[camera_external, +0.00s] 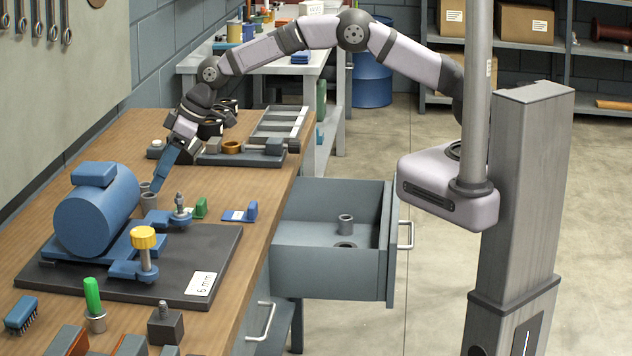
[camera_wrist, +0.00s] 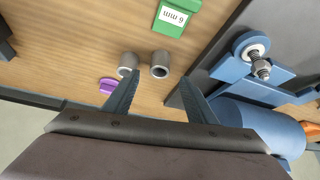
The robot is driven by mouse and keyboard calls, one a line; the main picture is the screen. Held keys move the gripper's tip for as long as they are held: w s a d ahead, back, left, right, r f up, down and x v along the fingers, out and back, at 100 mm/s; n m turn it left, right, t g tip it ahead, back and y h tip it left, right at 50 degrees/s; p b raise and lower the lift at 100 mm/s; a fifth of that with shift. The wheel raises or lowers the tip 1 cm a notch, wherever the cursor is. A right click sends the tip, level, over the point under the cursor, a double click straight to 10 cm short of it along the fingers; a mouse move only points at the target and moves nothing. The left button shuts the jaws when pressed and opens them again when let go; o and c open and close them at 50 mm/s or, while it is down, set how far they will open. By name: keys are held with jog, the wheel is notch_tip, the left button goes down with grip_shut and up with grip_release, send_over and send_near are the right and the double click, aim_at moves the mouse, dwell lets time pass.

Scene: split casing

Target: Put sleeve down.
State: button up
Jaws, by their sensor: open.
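Two grey metal sleeves stand side by side on the wooden bench in the wrist view: a left sleeve (camera_wrist: 128,62) and a right sleeve (camera_wrist: 160,66). The right one lies in line with the gap between my fingers; the left one is close by the left fingertip. My gripper (camera_wrist: 158,80) is open, with nothing clamped. In the external view my gripper (camera_external: 157,186) points down by the near sleeve (camera_external: 149,202), behind the blue motor; the other sleeve (camera_external: 145,187) is partly hidden. Exact contact with the fingers cannot be told.
The blue motor (camera_external: 95,220) and clamps stand on a dark plate (camera_external: 70,284) beside my gripper. A green 6 mm block (camera_wrist: 177,17) and a purple piece (camera_wrist: 108,86) lie near the sleeves. A fixture with an orange ring (camera_external: 231,147) is behind.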

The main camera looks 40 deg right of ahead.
aim_at(148, 196)
jog(key=shift+p+x, duration=1.15)
jog(key=shift+x, duration=2.3)
jog(key=shift+d, duration=0.1)
grip_shut()
jog(key=shift+r, duration=0.15)
notch_tip(148, 196, up, 10)
jog(key=b, duration=0.3)
